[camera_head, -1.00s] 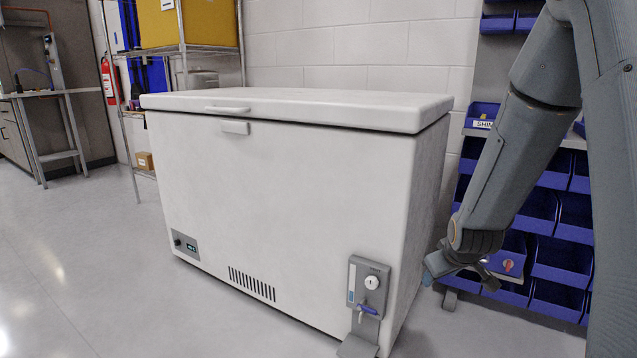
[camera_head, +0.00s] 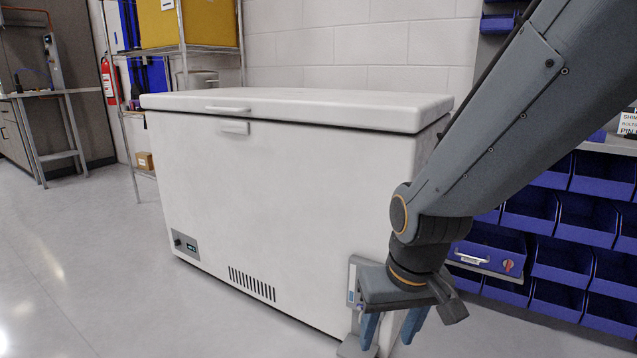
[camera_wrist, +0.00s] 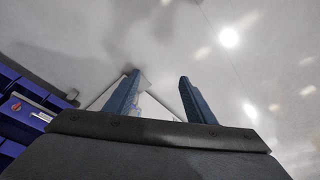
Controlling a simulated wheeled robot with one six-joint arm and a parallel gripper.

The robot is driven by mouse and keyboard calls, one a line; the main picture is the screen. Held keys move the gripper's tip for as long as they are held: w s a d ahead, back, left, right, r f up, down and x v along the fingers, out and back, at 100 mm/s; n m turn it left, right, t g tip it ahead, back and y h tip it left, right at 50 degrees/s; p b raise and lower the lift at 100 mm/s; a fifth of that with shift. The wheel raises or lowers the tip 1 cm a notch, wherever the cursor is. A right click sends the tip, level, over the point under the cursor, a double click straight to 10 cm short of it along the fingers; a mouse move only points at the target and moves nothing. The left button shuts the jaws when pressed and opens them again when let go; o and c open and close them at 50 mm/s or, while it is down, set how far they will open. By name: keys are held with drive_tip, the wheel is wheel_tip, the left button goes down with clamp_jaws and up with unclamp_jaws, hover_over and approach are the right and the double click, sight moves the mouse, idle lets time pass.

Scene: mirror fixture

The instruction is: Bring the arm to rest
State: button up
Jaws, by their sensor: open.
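My gripper (camera_head: 391,329) hangs at the lower right of the head view, pointing down in front of the freezer's right lower corner. Its two blue fingers are apart with nothing between them. In the wrist view the fingers (camera_wrist: 160,98) stand spread over the pale floor. My arm comes down from the upper right. The white chest freezer (camera_head: 290,190) has its lid (camera_head: 300,106) down.
Blue bins (camera_head: 560,265) fill a rack at the right, behind my arm. A wire shelf (camera_head: 125,110) with a yellow box (camera_head: 200,22) stands behind the freezer at the left. A workbench (camera_head: 50,130) is at the far left. The left floor (camera_head: 90,270) is clear.

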drive_tip(key=s+a+r+n+g+y+p, duration=0.15)
drive_tip(key=s+a+r+n, duration=0.35)
drive_tip(key=s+a, duration=0.75)
drive_tip(key=d+r+m+h+p, duration=0.1)
drive_tip(key=d+r+m+p, duration=0.2)
drive_tip(key=d+r+p, duration=0.7)
drive_tip(key=d+r+m+h+p, duration=0.1)
drive_tip(key=d+r+m+p, duration=0.2)
drive_tip(key=d+r+p, duration=0.7)
wheel_tip(320, 180, up, 6)
drive_tip(key=p, duration=1.2)
drive_tip(key=shift+m, duration=0.4)
drive_tip(key=shift+g, duration=0.25)
